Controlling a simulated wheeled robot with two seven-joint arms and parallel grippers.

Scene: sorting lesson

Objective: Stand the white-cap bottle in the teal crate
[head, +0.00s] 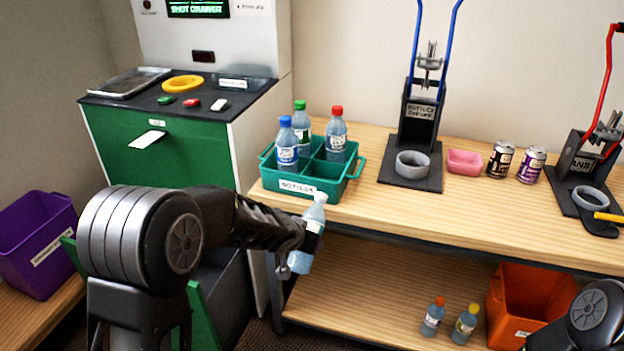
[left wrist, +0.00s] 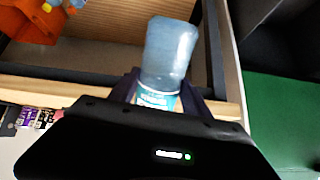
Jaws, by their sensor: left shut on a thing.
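The white-cap bottle (head: 303,257) is held by my left gripper (head: 308,238) in front of the table's front edge, tilted slightly with its cap up. In the left wrist view the bottle (left wrist: 170,52) sits between the fingers of my left gripper (left wrist: 165,88), its base end showing. The teal crate (head: 325,188) stands on the table just behind and left of the bottle. It holds a blue-cap bottle (head: 286,148), a green-cap bottle (head: 301,122) and a red-cap bottle (head: 336,138). Its front right compartment looks empty. My right gripper is out of view; only part of that arm shows at bottom right.
A bottle press (head: 415,140) with a grey ring stands right of the crate. A pink tray (head: 464,162) and two cans (head: 500,160) are farther right. An orange bin (head: 520,300) and two bottles (head: 433,317) are on the lower shelf. A green cabinet (head: 165,160) stands left.

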